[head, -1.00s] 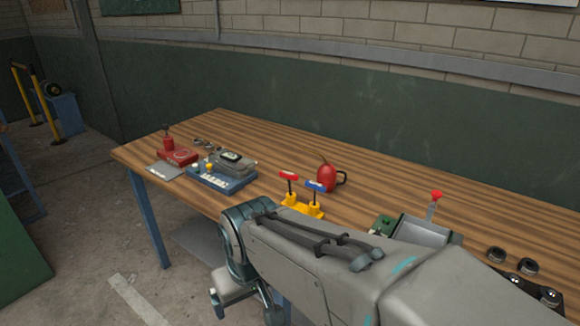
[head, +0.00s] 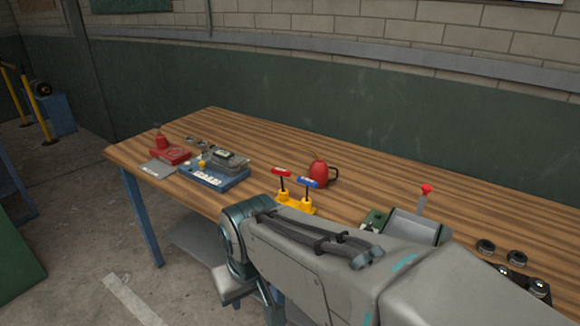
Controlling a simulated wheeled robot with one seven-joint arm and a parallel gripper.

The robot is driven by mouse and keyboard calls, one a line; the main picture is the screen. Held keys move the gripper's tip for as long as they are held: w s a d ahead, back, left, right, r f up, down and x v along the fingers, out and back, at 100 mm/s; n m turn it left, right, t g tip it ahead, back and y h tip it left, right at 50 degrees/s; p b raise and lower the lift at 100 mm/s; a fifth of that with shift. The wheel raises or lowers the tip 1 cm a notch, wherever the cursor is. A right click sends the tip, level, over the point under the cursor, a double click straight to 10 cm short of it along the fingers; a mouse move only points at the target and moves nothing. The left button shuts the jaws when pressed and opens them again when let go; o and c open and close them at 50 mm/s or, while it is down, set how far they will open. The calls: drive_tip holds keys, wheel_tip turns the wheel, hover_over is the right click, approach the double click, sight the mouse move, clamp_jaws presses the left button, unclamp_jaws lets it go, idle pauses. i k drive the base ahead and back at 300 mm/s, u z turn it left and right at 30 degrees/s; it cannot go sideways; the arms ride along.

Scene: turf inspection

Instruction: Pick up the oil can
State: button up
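The oil can (head: 319,175) is red with a thin spout and a dark handle on its right side. It stands upright on the wooden table (head: 400,190), behind the yellow stand with the red and blue handles. My gripper (head: 238,296) is low at the front of the table, below and to the left of the oil can and well apart from it. My arm hides much of it, and its fingertips are not clear enough to tell open from shut.
The yellow stand (head: 296,203) with upright T-handles is between my arm and the oil can. The table behind the can is clear.

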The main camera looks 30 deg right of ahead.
sight(318, 172)
drive_tip(key=z, duration=0.05)
drive_tip(key=k, duration=0.4)
drive_tip(key=u, duration=0.45)
drive_tip(key=i, duration=0.7)
drive_tip(key=z, duration=0.5)
drive_tip(key=i, duration=0.55)
drive_tip(key=z, duration=0.45)
